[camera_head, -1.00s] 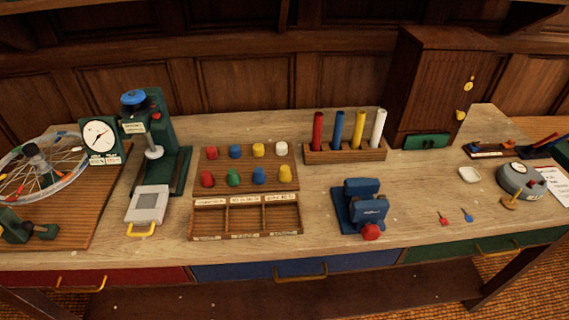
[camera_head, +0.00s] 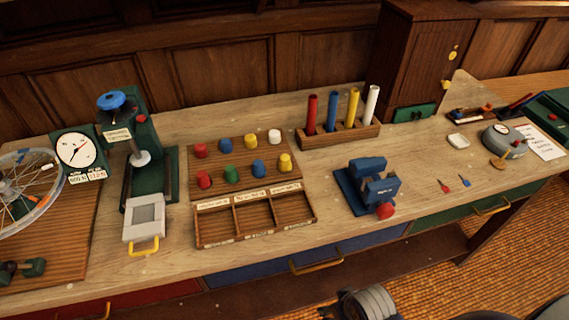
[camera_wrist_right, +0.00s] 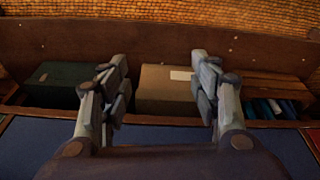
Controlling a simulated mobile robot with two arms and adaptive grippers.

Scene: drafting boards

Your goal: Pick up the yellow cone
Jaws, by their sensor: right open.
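Two yellow pieces stand on the wooden peg board in the head view. One yellow piece (camera_head: 286,162) is at the right end of the front row and looks slightly tapered. The other yellow piece (camera_head: 251,142) is in the back row, beside a white one. I cannot clearly tell which is a cone. My right gripper (camera_wrist_right: 162,85) is open and empty in the right wrist view, with a blue drawer front and a low shelf beyond its fingers. A grey part of my arm shows at the bottom of the head view. My left gripper is not in view.
An empty three-compartment wooden tray (camera_head: 254,218) lies in front of the pegs. A blue vise (camera_head: 367,187) stands to the right, a rack of coloured tubes (camera_head: 338,134) behind. A green press (camera_head: 139,150) stands left. Boxes, including a cardboard box (camera_wrist_right: 166,97), sit on the low shelf.

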